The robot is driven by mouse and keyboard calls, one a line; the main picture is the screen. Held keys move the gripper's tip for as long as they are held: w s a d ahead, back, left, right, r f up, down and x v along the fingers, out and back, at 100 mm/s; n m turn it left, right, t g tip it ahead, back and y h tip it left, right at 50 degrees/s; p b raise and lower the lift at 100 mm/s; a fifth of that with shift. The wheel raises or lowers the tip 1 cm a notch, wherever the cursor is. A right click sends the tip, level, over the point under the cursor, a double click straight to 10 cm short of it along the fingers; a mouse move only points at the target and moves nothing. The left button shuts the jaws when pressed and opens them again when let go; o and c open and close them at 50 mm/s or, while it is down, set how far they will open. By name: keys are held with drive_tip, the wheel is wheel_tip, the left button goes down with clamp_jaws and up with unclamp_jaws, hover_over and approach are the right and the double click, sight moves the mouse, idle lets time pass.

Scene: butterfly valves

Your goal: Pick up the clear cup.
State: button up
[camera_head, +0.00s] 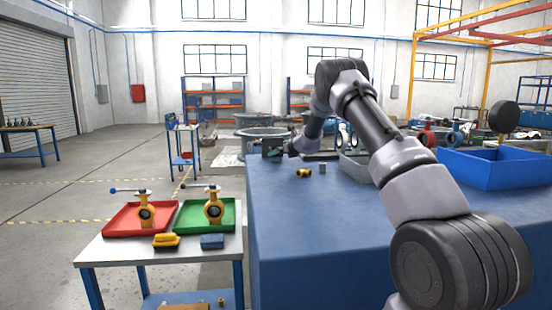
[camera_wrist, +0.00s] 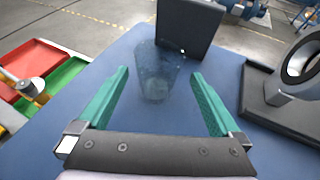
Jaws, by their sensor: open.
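The clear cup (camera_wrist: 154,72) stands on the blue tabletop (camera_wrist: 117,58) in the wrist view, faint against the blue. Its lower end shows between the tips of my green fingers and its wider rim lies farther out. My gripper (camera_wrist: 160,75) is open, with one finger to each side of the cup and visible gaps between. In the head view my gripper (camera_head: 272,152) is small, at the far left end of the blue table; I cannot make out the cup there.
A dark upright block (camera_wrist: 190,28) stands just behind the cup. A black base with a grey ring (camera_wrist: 290,80) is at the right. In the head view, a red tray (camera_head: 120,222) and a green tray (camera_head: 190,222) hold valves; a blue bin (camera_head: 490,170) is right.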

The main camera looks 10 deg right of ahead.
drive_tip(key=x, duration=0.3)
drive_tip(key=shift+w+a+f, duration=0.15)
drive_tip(key=shift+a, duration=0.15)
drive_tip(key=c, duration=1.3)
